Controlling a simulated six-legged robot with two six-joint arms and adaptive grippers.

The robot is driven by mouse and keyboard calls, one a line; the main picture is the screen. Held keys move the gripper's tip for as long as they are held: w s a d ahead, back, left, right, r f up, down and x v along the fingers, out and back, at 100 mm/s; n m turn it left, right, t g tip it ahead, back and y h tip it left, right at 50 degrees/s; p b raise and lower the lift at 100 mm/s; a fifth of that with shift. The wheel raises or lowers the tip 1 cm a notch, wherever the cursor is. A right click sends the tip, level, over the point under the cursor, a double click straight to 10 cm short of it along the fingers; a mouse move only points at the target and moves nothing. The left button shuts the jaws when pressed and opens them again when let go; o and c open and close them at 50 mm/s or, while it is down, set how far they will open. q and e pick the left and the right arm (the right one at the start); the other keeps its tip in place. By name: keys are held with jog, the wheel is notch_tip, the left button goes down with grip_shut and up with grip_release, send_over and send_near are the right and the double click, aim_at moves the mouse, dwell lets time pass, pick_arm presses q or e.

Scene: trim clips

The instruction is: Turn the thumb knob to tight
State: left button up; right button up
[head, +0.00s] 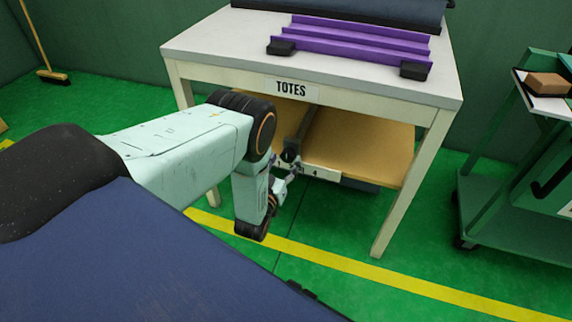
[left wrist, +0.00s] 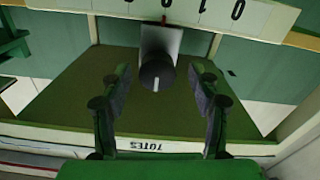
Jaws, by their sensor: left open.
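The thumb knob (left wrist: 157,76) is a dark round knob with a white line on its face, seen in the left wrist view on a grey block (left wrist: 162,40). The white line runs up and down in that picture. My left gripper (left wrist: 160,82) is open, with one finger on each side of the knob and a gap on both sides. I cannot tell how deep the fingers reach. In the head view my left gripper (head: 284,172) is at the front edge of the shelf under the table and partly hides the knob area. My right gripper is not in view.
A white numbered strip (left wrist: 215,14) runs along the shelf edge, with a small red mark by the block. The table (head: 340,70) marked TOTES carries a purple rail (head: 350,42); its legs stand on both sides. A green cart (head: 520,215) is at the right.

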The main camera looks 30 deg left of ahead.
pick_arm(q)
jog(key=shift+w+r, duration=0.1)
jog(key=shift+w, duration=0.35)
jog(key=shift+c, duration=0.2)
jog(key=c, duration=1.1)
jog(key=shift+c, duration=0.2)
